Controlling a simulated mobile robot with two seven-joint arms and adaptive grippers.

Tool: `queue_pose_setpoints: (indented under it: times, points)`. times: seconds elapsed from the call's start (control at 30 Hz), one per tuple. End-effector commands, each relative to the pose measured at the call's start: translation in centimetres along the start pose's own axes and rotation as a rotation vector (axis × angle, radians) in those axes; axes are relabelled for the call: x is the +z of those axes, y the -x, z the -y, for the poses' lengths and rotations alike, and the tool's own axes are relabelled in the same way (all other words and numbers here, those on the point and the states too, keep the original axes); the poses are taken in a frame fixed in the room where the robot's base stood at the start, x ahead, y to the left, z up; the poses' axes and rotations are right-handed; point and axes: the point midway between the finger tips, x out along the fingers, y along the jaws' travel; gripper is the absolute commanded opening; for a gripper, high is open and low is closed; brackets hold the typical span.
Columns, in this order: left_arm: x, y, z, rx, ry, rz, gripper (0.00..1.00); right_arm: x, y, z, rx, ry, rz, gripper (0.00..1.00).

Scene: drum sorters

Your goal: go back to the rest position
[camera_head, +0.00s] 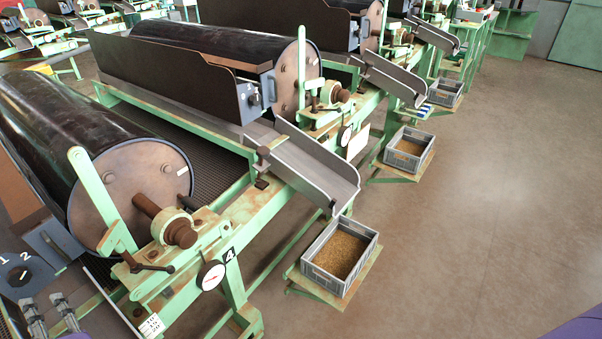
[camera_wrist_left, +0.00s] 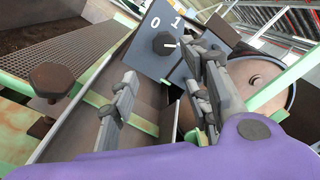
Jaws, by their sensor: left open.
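My left gripper (camera_head: 42,303) is at the bottom left of the head view, just below a blue-grey switch plate with a dark knob (camera_head: 18,276). In the left wrist view the gripper (camera_wrist_left: 168,64) has its two grey fingers spread wide, with nothing between them. The dark knob (camera_wrist_left: 164,43) and its plate (camera_wrist_left: 149,60), marked 0 and 1, show beyond the fingers. A pale mark on the knob points right, towards the 1 side. The fingers look clear of the knob. My right gripper is not in view.
Close by is a green machine frame with a black drum (camera_head: 75,130), a dial gauge (camera_head: 210,275) and a handle (camera_head: 150,263). A metal chute (camera_head: 310,170) slopes above a grey crate (camera_head: 368,240) of grain. A second crate (camera_head: 430,145) stands farther back. The floor at right is clear.

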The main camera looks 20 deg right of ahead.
Motion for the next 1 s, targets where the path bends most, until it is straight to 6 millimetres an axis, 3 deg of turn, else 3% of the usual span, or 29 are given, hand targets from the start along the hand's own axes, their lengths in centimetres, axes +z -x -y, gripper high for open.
queue_pose_setpoints:
  times: [0.27,0.37,0.47,0.57,0.7,0.9,1.0]
  points:
    - [-0.5,0.0,0.0,0.002,0.083,-0.019,0.44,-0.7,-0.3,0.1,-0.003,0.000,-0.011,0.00]
    - [-2.5,0.3,0.0,0.035,0.303,-0.099,0.44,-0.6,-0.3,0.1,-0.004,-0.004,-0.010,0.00]
    - [-5.2,2.7,-1.0,0.125,0.578,-0.212,0.44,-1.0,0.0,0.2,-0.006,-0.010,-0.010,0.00]
    - [-7.5,7.1,-3.1,0.275,0.868,-0.315,0.44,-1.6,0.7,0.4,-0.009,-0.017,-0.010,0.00]
    - [-9.2,15.9,-5.9,0.554,1.290,-0.394,0.44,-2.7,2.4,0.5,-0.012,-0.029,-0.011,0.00]
    - [-7.8,28.9,-8.0,0.925,1.755,-0.331,0.44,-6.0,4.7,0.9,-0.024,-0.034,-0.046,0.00]
    - [-6.4,33.6,-8.8,1.026,1.844,-0.277,0.44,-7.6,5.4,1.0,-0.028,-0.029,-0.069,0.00]
